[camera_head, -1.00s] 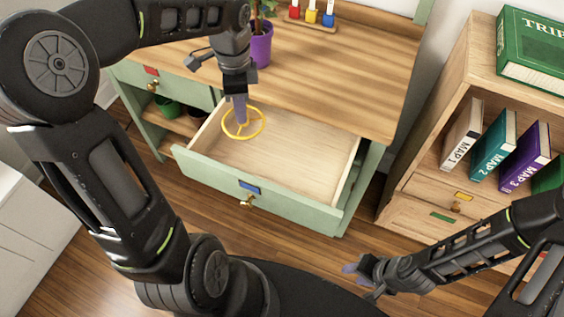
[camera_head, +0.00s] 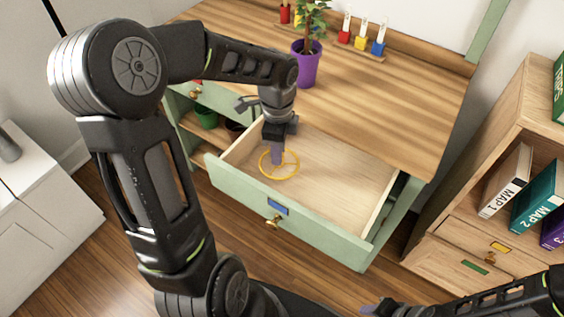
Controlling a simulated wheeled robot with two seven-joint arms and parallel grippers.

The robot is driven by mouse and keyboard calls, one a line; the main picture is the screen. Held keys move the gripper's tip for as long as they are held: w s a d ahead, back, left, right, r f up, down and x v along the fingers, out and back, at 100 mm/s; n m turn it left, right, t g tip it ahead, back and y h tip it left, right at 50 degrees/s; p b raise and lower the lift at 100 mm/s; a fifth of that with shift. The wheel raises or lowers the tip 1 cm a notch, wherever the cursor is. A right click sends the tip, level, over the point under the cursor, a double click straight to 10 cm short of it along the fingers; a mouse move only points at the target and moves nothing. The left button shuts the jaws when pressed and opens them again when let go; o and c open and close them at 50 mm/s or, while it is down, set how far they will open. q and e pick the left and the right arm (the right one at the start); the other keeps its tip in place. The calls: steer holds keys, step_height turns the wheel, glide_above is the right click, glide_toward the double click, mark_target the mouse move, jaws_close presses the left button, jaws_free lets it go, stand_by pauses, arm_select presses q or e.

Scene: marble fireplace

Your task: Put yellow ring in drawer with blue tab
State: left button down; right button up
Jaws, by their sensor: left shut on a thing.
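The yellow ring (camera_head: 291,175) is a thin hoop with spokes. It is at the left part of the open drawer (camera_head: 333,184), over the pale wooden bottom; I cannot tell whether it touches the bottom. The drawer has a green front with a blue tab (camera_head: 279,206) and a brass knob. My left gripper (camera_head: 277,158) points down and is shut on the ring. My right gripper (camera_head: 378,308) is at the bottom edge, away from the drawer; its fingers are small and partly cut off.
A bookcase (camera_head: 424,225) with map books is at the right. The right half of the drawer is empty.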

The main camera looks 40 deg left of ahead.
mark_target(278, 174)
arm_select(q)
steer(key=shift+f, duration=0.2)
steer(key=shift+f+b, duration=0.35)
steer(key=shift+f, duration=1.45)
steer(key=shift+f, duration=0.15)
steer(key=c, duration=1.2)
jaws_free()
steer(key=shift+c, duration=0.2)
steer(key=shift+r, duration=0.3)
step_height(278, 174, up, 12)
steer(key=shift+f+p, duration=0.1)
steer(key=shift+p, duration=1)
